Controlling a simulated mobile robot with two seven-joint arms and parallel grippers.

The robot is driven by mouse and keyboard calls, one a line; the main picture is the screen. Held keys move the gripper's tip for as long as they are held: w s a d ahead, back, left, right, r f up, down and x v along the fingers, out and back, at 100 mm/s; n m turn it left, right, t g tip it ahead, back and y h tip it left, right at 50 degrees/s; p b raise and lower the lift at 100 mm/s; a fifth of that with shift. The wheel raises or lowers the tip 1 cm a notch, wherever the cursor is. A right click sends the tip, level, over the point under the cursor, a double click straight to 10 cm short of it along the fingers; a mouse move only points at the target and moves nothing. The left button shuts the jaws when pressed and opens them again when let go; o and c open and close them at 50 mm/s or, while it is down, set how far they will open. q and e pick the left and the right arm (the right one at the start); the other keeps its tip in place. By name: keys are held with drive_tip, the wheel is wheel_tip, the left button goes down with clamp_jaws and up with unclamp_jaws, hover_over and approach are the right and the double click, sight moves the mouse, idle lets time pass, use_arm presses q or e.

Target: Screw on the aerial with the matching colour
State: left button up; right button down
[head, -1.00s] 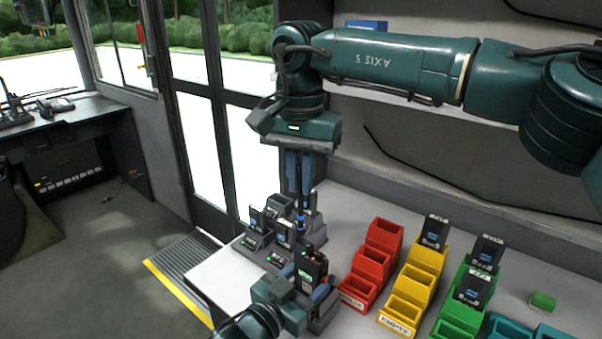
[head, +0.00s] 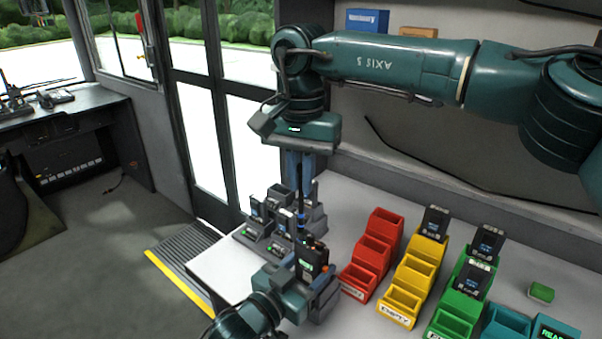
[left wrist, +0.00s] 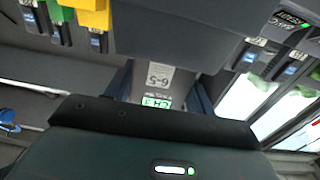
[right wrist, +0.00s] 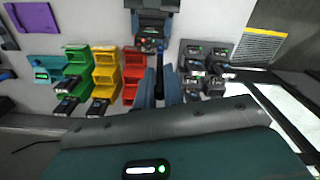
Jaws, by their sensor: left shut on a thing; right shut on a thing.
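A black handheld radio (head: 313,260) with a small green-lit screen stands upright in my left gripper (head: 304,279), which is shut on it. In the left wrist view the radio (left wrist: 158,82) shows a pale label and a green channel display. My right gripper (head: 299,182) points down above it and is shut on a thin dark aerial (head: 301,212). The aerial's lower end is at the radio's top; I cannot tell whether it is seated. In the right wrist view the radio (right wrist: 150,42) lies just beyond the fingers.
Dark chargers with radios (head: 258,229) stand close behind on the white worktop (head: 215,268). Red (head: 372,250), yellow (head: 411,275) and green (head: 455,310) stepped bins are to the right; the yellow and green ones hold radios. A small green block (head: 541,292) lies farther right.

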drive_tip(key=shift+f, duration=0.55)
